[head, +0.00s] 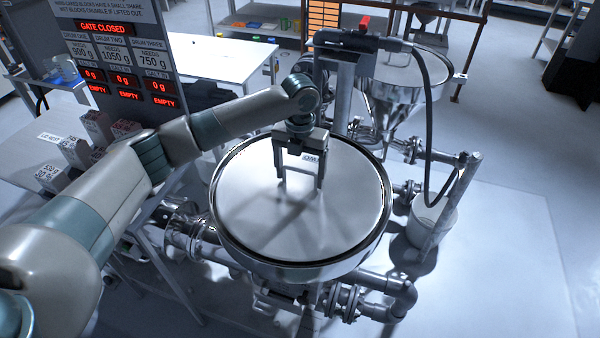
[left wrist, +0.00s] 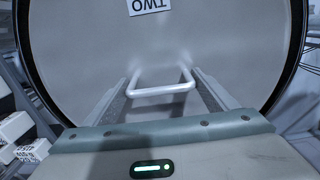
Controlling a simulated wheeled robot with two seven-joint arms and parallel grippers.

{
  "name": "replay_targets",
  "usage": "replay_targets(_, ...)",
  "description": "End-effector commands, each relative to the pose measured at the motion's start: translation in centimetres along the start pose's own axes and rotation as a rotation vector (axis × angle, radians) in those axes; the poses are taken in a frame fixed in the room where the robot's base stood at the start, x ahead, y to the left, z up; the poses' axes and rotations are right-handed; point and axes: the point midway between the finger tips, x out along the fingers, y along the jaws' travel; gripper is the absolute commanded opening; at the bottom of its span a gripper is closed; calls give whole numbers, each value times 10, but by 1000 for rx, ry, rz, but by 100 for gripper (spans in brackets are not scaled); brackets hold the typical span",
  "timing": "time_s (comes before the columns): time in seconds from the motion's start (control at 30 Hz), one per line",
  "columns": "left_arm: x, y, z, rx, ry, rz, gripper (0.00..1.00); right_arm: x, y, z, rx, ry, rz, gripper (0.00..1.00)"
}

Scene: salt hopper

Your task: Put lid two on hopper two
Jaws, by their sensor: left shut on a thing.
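Lid two (head: 255,215) is a large round grey metal disc with a dark edge and a white label reading TWO. It lies over the mouth of hopper two (head: 335,268), a steel vessel in the middle of the head view, and looks level. I cannot tell whether its edge rests fully on the rim. My left gripper (head: 300,182) is above the lid, fingers pointing down, shut on its handle. In the left wrist view the bar handle (left wrist: 160,90) sits between the fingers on lid two (left wrist: 90,55). My right gripper is not in view.
Another open hopper (head: 400,75) with a cone stands behind. Pipes (head: 385,300) and a post with a hose (head: 455,190) flank hopper two. A sign board (head: 115,50) stands at the left, near a table with several labelled blocks (head: 75,152).

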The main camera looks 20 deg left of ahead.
Motion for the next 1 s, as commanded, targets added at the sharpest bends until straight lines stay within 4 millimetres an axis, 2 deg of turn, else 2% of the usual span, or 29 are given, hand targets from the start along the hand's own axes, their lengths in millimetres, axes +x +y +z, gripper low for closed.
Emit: replay_targets(1.0, 8, 0, 1, 0, -2, -1, 28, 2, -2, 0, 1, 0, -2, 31)
